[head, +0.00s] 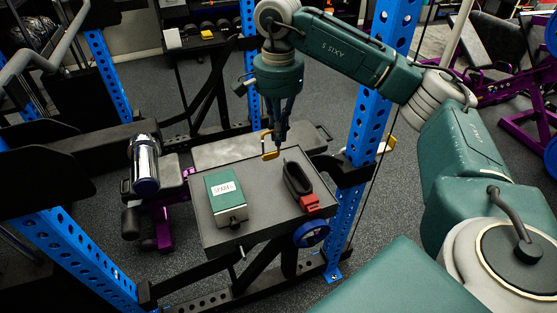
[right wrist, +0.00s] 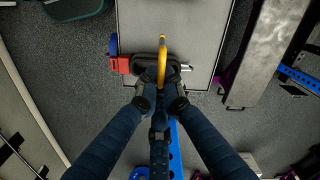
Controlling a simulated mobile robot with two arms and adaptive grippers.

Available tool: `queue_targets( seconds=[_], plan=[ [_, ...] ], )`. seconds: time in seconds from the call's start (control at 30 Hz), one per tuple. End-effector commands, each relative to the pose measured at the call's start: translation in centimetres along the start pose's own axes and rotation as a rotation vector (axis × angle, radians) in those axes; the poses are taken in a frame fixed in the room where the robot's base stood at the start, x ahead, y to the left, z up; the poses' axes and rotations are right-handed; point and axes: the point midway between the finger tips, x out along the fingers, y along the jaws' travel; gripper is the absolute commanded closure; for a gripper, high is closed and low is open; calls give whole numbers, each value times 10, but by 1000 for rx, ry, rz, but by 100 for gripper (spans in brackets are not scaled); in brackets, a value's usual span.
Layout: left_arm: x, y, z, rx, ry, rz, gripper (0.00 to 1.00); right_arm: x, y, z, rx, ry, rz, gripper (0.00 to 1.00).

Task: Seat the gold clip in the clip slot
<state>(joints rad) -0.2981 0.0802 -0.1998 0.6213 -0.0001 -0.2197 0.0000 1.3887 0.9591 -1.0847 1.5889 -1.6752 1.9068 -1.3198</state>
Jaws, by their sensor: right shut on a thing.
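My right gripper (head: 280,150) points down over the back edge of a small grey table. It is shut on the gold clip (head: 269,156), a curved yellow piece that sticks out left of the fingertips. In the right wrist view the clip (right wrist: 162,52) stands out from between the closed fingertips of the right gripper (right wrist: 160,82), with the grey table beyond it. I cannot make out the clip slot with certainty in either view. My left gripper is not in view.
The grey table (head: 260,222) bears a green box labelled SPARES (head: 222,188) and a black looped thing with a red end (head: 297,183). A blue rack upright (head: 351,190) stands close on the right. A chrome cylinder (head: 144,165) stands left of the table.

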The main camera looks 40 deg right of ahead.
Motion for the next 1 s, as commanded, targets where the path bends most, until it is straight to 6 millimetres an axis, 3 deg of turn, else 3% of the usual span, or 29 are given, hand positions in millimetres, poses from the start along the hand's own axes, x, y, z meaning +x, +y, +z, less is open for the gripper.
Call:
queue_targets(
  seconds=[0.2,0.53,0.63,0.73,0.87,1.0],
  plan=[
    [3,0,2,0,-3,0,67,-50,-1,0,0,1,-3,100],
    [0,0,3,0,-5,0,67,-67,0,0,-2,0,1,100],
    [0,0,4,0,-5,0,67,-61,0,8,-53,0,2,100],
    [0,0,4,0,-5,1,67,-45,2,28,-196,1,4,100],
    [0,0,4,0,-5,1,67,-15,12,72,-486,0,6,100],
    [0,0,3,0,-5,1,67,18,36,121,-799,-1,4,100]
  ],
)
